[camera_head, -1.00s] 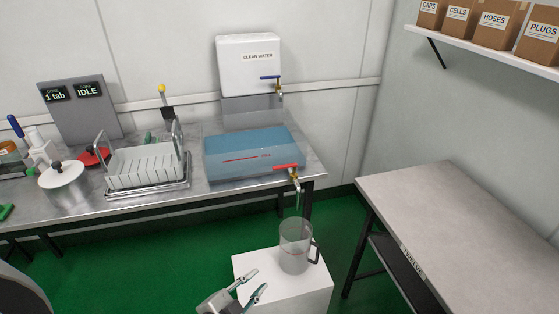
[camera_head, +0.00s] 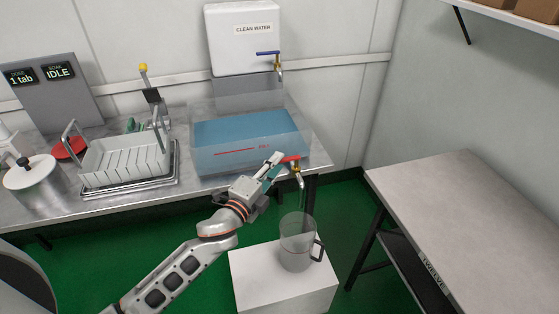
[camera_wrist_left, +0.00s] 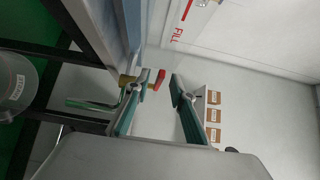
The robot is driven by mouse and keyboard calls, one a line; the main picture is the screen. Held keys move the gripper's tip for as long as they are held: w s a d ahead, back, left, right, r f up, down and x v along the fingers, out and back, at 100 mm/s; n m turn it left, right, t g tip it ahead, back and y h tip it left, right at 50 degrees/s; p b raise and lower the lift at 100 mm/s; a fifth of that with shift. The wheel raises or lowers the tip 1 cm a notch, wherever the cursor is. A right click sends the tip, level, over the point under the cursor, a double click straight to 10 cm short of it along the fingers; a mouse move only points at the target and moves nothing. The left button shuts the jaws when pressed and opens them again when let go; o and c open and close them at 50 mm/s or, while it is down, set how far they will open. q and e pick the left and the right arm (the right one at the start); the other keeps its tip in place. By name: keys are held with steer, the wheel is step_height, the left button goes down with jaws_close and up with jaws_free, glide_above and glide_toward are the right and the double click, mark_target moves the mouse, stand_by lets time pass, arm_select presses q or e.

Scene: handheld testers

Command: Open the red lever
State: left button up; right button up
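The red lever (camera_head: 291,158) sits on the brass tap (camera_head: 297,169) at the front right of the clear blue-tinted water tank (camera_head: 245,143). My left gripper (camera_head: 275,163) is open just left of the lever and hides part of it. In the left wrist view, the red lever (camera_wrist_left: 158,79) shows in the gap between the two open fingers (camera_wrist_left: 157,82), with the brass tap beside it. I see no grip on it, and cannot tell whether a finger touches it. My right gripper is not in view.
A clear jug (camera_head: 296,243) stands on a white block (camera_head: 267,281) below the spout. A white clean-water tank (camera_head: 242,38) with a blue lever is behind. A dish rack (camera_head: 125,160) stands left. The right table (camera_head: 465,215) is bare.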

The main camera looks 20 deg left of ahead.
arm_select(q)
steer(key=shift+w+d, duration=0.25)
steer(key=shift+w, duration=0.95)
jaws_close()
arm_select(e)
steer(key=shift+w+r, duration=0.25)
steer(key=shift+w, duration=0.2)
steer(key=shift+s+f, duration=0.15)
